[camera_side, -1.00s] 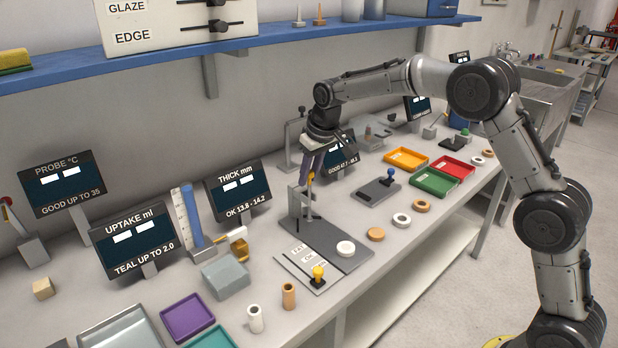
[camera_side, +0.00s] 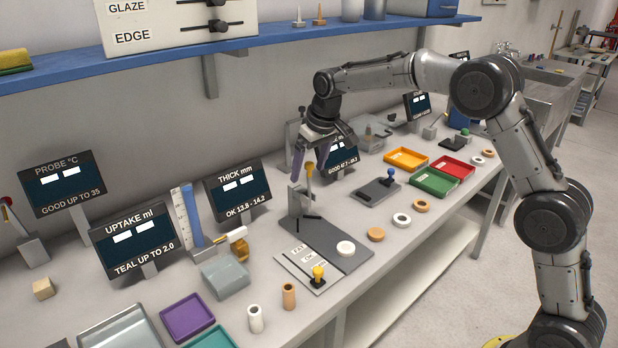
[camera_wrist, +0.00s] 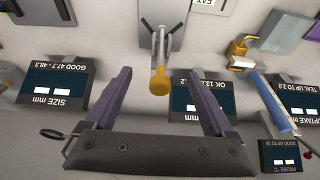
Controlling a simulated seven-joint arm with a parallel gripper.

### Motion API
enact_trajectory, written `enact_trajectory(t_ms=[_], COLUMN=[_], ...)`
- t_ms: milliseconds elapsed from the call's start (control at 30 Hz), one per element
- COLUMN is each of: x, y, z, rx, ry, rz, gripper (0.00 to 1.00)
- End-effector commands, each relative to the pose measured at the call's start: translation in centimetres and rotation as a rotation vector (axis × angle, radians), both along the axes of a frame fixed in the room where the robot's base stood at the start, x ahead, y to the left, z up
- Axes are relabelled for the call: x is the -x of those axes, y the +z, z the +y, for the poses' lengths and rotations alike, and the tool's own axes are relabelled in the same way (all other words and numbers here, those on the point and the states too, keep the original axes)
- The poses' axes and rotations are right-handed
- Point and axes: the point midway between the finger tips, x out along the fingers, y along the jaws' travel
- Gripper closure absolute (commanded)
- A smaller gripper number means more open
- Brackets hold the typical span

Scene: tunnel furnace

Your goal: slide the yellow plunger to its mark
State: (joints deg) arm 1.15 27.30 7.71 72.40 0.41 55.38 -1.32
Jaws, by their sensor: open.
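A rod with a yellow knob (camera_side: 310,168) stands upright on the grey gauge stand (camera_side: 322,238) in the side view. The knob (camera_wrist: 159,82) also shows in the wrist view. My gripper (camera_side: 309,174) is open and points down, one purple finger on each side of the rod's top. In the wrist view a gap shows between the knob and both fingers of my gripper (camera_wrist: 156,72). A second yellow knob (camera_side: 318,271) is on a flat slider plate (camera_side: 294,262) in front of the stand. Any mark for the rod cannot be made out.
Close by are the THICK screen (camera_side: 237,190), the SIZE screen (camera_wrist: 57,85) and a blue upright tube with a scale (camera_side: 190,212). Coloured trays (camera_side: 435,182) stand farther right.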

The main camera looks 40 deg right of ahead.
Motion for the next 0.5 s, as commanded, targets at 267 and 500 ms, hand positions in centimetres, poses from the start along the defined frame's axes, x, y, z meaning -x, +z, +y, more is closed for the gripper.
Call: enact_trajectory(t_ms=[267, 500], x=[0.0, 0.6], y=[0.0, 2.0], z=[0.0, 0.0], rx=[0.000, 0.000], ry=[0.000, 0.000], rz=[0.000, -0.002], gripper=[0.00, 0.00])
